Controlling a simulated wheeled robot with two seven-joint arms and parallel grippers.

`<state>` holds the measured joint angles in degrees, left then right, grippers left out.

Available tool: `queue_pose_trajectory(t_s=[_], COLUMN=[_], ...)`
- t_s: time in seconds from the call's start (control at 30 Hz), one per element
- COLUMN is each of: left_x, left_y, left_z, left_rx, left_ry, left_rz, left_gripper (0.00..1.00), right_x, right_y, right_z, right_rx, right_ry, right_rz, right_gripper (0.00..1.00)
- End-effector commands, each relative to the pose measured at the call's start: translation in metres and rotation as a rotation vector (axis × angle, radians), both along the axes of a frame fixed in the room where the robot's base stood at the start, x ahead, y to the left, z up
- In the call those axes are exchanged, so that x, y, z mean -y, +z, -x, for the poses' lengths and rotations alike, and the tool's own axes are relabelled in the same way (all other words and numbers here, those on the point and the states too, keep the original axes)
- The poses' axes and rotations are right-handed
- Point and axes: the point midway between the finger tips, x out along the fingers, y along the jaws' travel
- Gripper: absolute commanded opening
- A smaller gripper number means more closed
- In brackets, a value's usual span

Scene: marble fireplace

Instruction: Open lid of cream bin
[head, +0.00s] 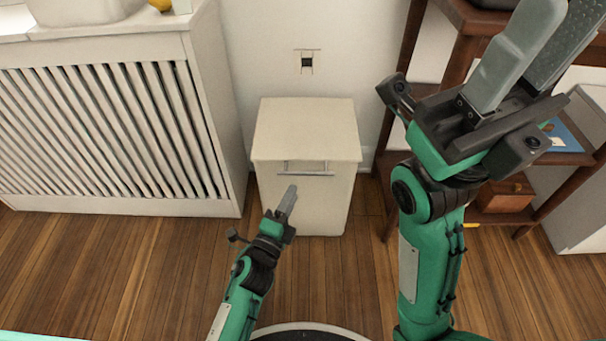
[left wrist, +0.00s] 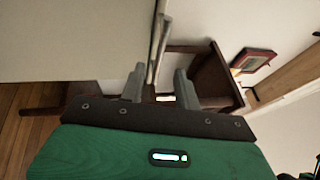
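The cream bin (head: 304,200) stands on the wood floor against the wall, its flat lid (head: 306,130) closed. A grey metal bar handle (head: 306,173) sits at the front, just under the lid edge. My left gripper (head: 289,196) is in front of the bin, just below the handle. In the left wrist view its two fingers (left wrist: 159,84) are apart, with the handle bar (left wrist: 160,45) between and just beyond them; contact cannot be told. The bin's cream face (left wrist: 75,40) fills the upper left there. My right gripper (head: 562,20) is raised at the upper right, open and empty.
A white slatted radiator cover (head: 110,130) stands close to the bin's left. A dark wooden shelf (head: 455,60) stands to the right, behind my right arm. A wall socket (head: 307,62) is above the bin. The floor in front is clear.

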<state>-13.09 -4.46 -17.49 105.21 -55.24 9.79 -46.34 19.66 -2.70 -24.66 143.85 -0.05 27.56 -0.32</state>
Motion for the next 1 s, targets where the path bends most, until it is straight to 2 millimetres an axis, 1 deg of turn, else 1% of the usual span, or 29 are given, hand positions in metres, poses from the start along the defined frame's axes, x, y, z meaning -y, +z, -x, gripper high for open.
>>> queue_pose_trajectory(t_s=[0.03,0.2,0.4,0.5,0.7,0.97,1.0], left_x=[0.003,0.013,0.023,0.027,0.030,0.030,0.030], left_y=[0.000,0.005,0.010,0.011,0.013,0.014,0.014], left_z=[-0.009,-0.033,-0.057,-0.065,-0.072,-0.073,-0.073], left_rx=[0.003,0.003,0.001,-0.001,-0.001,-0.001,-0.001], left_ry=[-0.001,-0.001,-0.001,0.000,-0.001,0.000,0.000], left_rz=[-0.001,-0.001,-0.001,0.000,-0.001,0.000,0.000], left_gripper=[0.32,0.32,0.32,0.32,0.32,0.32,0.27], right_x=[0.000,0.001,0.002,0.003,0.004,0.004,0.004], right_y=[-0.001,0.000,0.001,0.002,0.006,0.006,0.006], right_z=[0.001,0.001,0.002,0.001,0.004,0.004,0.004], right_rx=[0.004,0.007,0.016,0.011,0.025,0.026,0.025], right_ry=[0.001,0.002,0.003,0.004,0.007,0.007,0.007], right_rz=[-0.003,-0.008,-0.013,-0.017,-0.025,-0.025,-0.025], right_gripper=[0.36,0.36,0.36,0.36,0.36,0.36,0.36])
